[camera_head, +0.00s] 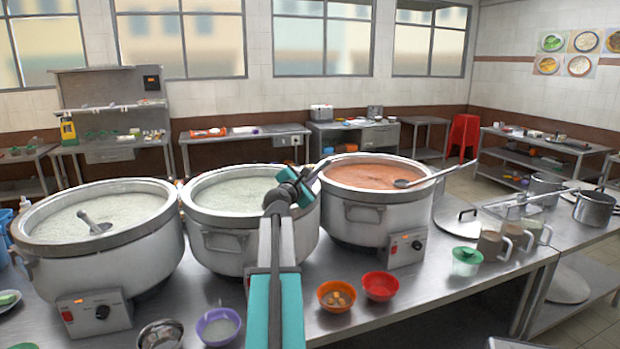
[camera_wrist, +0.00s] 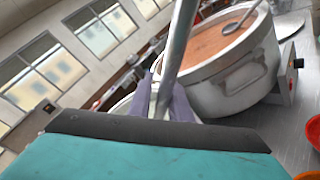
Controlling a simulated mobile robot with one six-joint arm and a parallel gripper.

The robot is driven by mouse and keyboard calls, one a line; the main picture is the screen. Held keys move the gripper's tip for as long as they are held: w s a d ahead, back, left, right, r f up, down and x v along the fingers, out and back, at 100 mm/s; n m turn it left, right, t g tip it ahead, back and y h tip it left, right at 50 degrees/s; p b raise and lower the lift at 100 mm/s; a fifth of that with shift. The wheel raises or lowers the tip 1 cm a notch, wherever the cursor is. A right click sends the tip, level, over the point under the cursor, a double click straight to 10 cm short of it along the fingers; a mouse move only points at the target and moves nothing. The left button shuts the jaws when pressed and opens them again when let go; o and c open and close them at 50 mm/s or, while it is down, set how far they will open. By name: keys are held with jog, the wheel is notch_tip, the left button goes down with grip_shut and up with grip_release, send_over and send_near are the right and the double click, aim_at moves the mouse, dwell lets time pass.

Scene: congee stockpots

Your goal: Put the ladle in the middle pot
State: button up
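The middle pot (camera_head: 222,243) is a large steel pot of pale congee, between two similar pots. My gripper (camera_head: 306,186) is above its right rim in the head view. In the wrist view, my gripper (camera_wrist: 160,103) has its two fingers on either side of a grey metal rod, apparently the handle of a ladle (camera_wrist: 181,45), and looks shut on it. The ladle's bowl is hidden. The middle pot shows only as a sliver of rim in the wrist view (camera_wrist: 122,104).
The left pot (camera_head: 150,243) holds congee and a short utensil (camera_head: 95,224). The right pot (camera_head: 345,223) holds orange soup and another ladle (camera_head: 435,175). Orange bowl (camera_head: 336,304), red bowl (camera_head: 380,286) and purple bowl (camera_head: 217,335) stand in front. Mugs (camera_head: 490,246) stand right.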

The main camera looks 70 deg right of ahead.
jog(key=shift+o, duration=1.4)
jog(key=shift+a, duration=0.1)
jog(key=a+b, duration=0.2)
jog(key=a, duration=1.1)
jog(key=shift+a+r, duration=0.3)
jog(key=shift+r, duration=0.05)
jog(key=shift+b, duration=0.4)
